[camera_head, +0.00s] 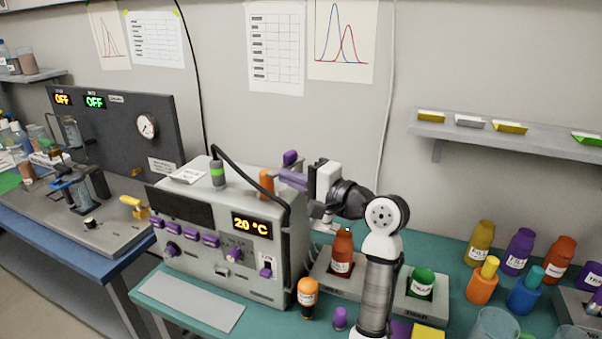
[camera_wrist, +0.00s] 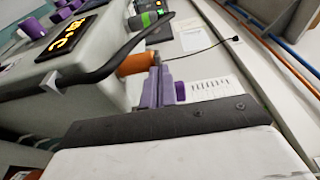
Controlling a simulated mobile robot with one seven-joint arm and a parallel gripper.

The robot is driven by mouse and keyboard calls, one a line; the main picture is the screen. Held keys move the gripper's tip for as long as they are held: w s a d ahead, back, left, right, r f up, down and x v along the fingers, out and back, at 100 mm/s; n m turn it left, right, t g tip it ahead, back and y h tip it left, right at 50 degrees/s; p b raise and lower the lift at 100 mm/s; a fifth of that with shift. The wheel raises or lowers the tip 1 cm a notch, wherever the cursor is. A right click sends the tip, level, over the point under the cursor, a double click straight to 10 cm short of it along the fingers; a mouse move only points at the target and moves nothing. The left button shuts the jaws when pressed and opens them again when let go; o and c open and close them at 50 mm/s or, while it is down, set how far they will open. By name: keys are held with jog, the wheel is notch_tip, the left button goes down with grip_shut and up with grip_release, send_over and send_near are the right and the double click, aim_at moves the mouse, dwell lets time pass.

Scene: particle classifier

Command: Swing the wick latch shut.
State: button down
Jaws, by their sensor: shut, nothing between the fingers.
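The grey instrument box (camera_head: 205,250) with a "20 °C" display stands on the teal bench. An orange cylinder (camera_head: 266,182) sits at its top right edge; it also shows in the wrist view (camera_wrist: 136,63). My gripper (camera_head: 282,176) has purple fingers, shut and empty, just right of the orange cylinder, also in the wrist view (camera_wrist: 158,80). A small purple block (camera_head: 290,158) shows just above and behind the fingers, and beside them in the wrist view (camera_wrist: 180,91). It may be the wick latch. I cannot tell whether the fingers touch it or how the latch stands.
The wall is close behind.

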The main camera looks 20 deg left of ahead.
jog(key=shift+s+a, duration=0.1)
jog(key=shift+a, duration=0.45)
jog(key=shift+a+m+t+h+p, duration=0.3)
jog(key=shift+a+m+t+p, duration=0.35)
jog(key=shift+t, duration=0.35)
